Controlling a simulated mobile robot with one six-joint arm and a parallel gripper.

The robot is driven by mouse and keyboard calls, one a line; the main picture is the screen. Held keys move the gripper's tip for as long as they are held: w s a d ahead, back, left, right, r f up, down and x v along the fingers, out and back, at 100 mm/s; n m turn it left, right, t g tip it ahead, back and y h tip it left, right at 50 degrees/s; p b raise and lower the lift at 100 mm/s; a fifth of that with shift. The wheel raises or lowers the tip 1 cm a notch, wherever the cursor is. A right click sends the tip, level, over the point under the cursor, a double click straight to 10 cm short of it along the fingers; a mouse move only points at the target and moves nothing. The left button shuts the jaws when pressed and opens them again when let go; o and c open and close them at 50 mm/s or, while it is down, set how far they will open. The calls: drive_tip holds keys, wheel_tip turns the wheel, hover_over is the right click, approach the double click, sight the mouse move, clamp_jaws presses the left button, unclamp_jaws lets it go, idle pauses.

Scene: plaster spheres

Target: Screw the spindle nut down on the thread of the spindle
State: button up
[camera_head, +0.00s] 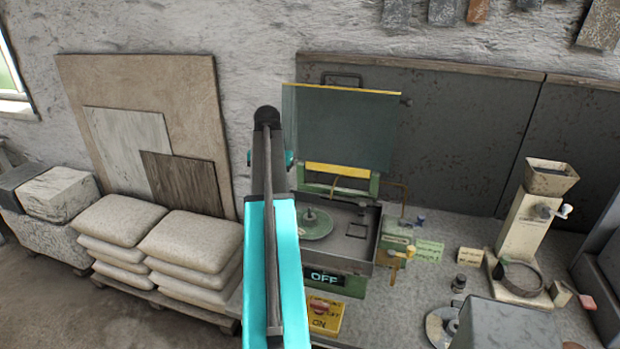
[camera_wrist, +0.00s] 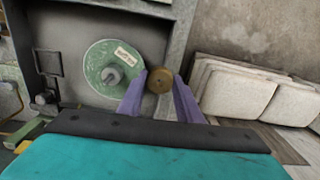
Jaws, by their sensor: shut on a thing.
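My gripper (camera_wrist: 159,88) shows in the wrist view with two purple fingers. It is shut on a round brass-coloured piece, the spindle nut (camera_wrist: 159,79). The nut is beside the green disc, to the right of the spindle in that view, apart from the spindle's tip. The green disc with a pale label (camera_wrist: 103,62) lies in the machine's tray, and the grey spindle (camera_wrist: 112,75) stands up at its middle. In the head view the disc (camera_head: 318,228) and spindle (camera_head: 309,213) also show; my arm hides the gripper and nut there.
The machine's dark lid (camera_head: 340,130) stands open behind the tray (camera_head: 368,255). Its front panel (camera_head: 325,279) reads OFF, above a yellow switch plate (camera_head: 326,316). A grinder-like device (camera_head: 525,225) and small boxes (camera_head: 428,250) stand right. Sacks (camera_head: 190,245) are stacked left.

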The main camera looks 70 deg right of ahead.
drive_tip(key=s+d+r+m, duration=0.1)
drive_tip(key=s, duration=0.2)
drive_tip(key=s+d+r+m+p, duration=0.1)
drive_tip(key=s+d, duration=0.1)
drive_tip(key=s, duration=0.2)
drive_tip(key=s+d+r+m, duration=0.1)
drive_tip(key=s+d, duration=0.1)
drive_tip(key=s, duration=0.1)
drive_tip(key=shift+s+d+p, duration=0.15)
drive_tip(key=shift+s+p, duration=0.15)
drive_tip(key=shift+w+f, duration=0.1)
drive_tip(key=shift+f, duration=0.05)
drive_tip(key=shift+f, duration=0.15)
drive_tip(key=shift+f+b, duration=0.8)
drive_tip(key=shift+f, duration=1.35)
drive_tip(key=shift+p, duration=0.5)
drive_tip(key=shift+f+b, duration=0.85)
drive_tip(key=shift+f, duration=1.35)
idle(1.1)
